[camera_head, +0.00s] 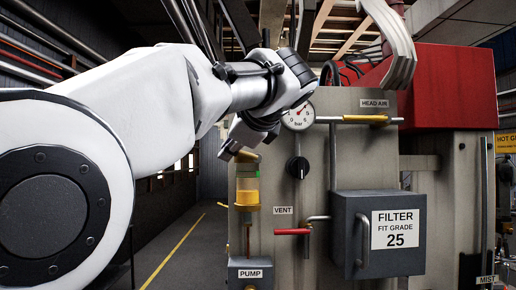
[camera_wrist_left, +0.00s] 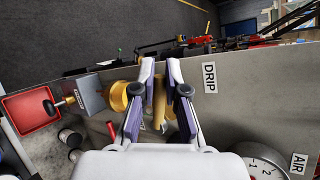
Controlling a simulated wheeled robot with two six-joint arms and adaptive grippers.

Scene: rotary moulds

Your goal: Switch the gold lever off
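A gold lever (camera_wrist_left: 159,104) shows in the left wrist view, between the fingers of my left gripper (camera_wrist_left: 160,64), near a DRIP label. The fingers are apart, with the lever in the gap; whether either pad touches it is unclear. In the head view my left gripper (camera_head: 240,148) points down at the top of a yellow cylinder (camera_head: 247,192) on the machine's left side, and a small gold part (camera_head: 247,157) shows just below its fingers. Another gold-orange handle (camera_head: 365,119) lies level under the HEAD AIR label. My right gripper is in neither view.
A pressure gauge (camera_head: 299,116) and a black knob (camera_head: 298,167) sit right of the gripper. A red VENT handle (camera_head: 292,232) and a grey FILTER box (camera_head: 378,234) stick out lower down. Open floor lies left.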

